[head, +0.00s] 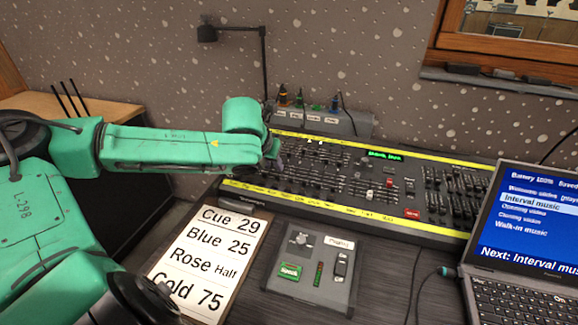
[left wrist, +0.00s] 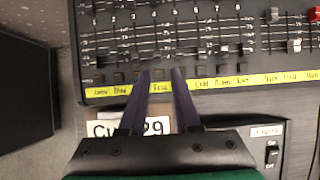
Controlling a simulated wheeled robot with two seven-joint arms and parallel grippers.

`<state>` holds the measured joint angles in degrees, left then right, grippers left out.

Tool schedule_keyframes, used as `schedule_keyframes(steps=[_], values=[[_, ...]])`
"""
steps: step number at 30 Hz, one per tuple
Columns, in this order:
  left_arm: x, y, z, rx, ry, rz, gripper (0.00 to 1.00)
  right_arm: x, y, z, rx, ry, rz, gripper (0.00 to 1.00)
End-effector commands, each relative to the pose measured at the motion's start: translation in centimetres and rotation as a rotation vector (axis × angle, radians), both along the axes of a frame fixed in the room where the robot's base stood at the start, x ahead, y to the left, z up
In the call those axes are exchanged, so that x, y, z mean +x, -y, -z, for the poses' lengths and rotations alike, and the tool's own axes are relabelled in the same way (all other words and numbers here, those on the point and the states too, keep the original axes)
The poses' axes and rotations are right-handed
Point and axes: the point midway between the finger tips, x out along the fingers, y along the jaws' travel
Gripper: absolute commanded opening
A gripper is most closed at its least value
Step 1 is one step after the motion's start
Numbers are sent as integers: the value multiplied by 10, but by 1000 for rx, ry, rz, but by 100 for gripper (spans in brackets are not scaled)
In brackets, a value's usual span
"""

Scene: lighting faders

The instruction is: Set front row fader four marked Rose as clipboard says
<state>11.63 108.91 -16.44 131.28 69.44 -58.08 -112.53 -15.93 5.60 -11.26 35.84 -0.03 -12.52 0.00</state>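The lighting desk (head: 330,175) stands against the wall, with rows of faders and yellow label strips. The clipboard (head: 205,262) lies in front and reads Cue 29, Blue 25, Rose Half, Gold 75. My left gripper (head: 275,148) is over the desk's left part, its fingers mostly hidden by the arm in the head view. In the left wrist view my left gripper (left wrist: 161,72) has its fingers apart, on either side of the Rose label (left wrist: 160,87) and a dark fader cap just above it. Contact with the cap cannot be told. My right gripper is out of view.
A grey box (head: 314,270) with a switch and small parts sits in front of the desk. A laptop (head: 525,240) stands at the right. A black lamp (head: 264,60) and a rack of small coloured items (head: 318,118) are behind the desk.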

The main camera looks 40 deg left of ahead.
Motion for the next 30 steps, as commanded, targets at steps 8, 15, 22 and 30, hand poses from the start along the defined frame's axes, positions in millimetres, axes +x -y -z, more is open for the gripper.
schedule_keyframes(steps=[8,15,22,30], values=[[18,-3,30,-8,-4,7,31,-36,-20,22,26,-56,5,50],[30,-13,52,6,-5,-2,31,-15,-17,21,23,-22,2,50],[41,-15,69,0,0,-1,31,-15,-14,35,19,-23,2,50],[43,-15,69,-1,2,-1,31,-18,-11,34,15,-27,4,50]])
